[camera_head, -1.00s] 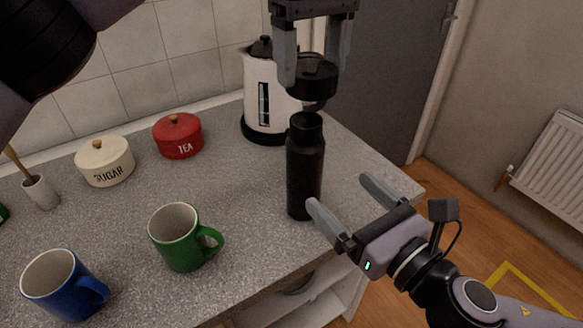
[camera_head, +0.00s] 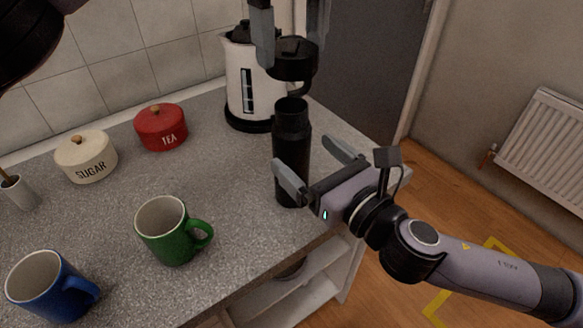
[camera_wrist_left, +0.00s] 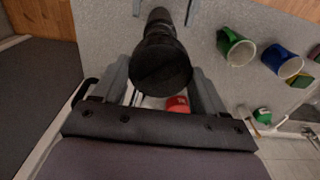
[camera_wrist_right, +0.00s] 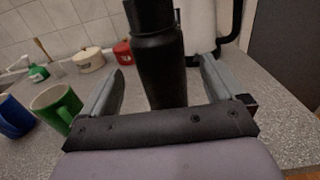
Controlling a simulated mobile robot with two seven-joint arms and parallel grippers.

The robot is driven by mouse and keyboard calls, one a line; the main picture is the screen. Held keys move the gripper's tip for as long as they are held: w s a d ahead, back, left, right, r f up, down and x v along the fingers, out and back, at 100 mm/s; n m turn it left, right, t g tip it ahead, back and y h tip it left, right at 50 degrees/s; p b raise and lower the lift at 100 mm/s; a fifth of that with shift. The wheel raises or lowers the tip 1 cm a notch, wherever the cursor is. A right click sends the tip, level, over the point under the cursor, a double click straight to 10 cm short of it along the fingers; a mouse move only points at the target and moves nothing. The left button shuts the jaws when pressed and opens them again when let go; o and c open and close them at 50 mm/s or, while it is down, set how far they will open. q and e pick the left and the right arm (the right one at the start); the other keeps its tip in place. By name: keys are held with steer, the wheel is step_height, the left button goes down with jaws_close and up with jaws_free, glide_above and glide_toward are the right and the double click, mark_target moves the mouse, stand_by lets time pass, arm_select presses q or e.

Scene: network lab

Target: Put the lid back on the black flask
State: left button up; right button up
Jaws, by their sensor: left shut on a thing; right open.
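The black flask (camera_head: 291,150) stands upright on the counter with its open mouth up. My left gripper (camera_head: 291,62) is shut on the round black lid (camera_head: 292,58) and holds it above the flask's mouth. In the left wrist view the lid (camera_wrist_left: 161,68) sits between the fingers and hides part of the flask. My right gripper (camera_head: 318,167) is open, with its fingers on either side of the flask's lower body.
A white kettle (camera_head: 247,85) stands close behind the flask. A green mug (camera_head: 168,232), a blue mug (camera_head: 45,287), a red tea tin (camera_head: 161,128) and a cream sugar tin (camera_head: 86,157) stand to the left. The counter's edge (camera_head: 262,280) is near the flask.

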mark_target(292, 74)
steer(key=x, duration=0.7)
steer(key=shift+s, duration=0.1)
steer(key=c, duration=1.5)
arm_select(q)
steer(key=shift+f, duration=2.45)
steer(key=shift+f, duration=0.9)
steer(key=shift+f, duration=0.55)
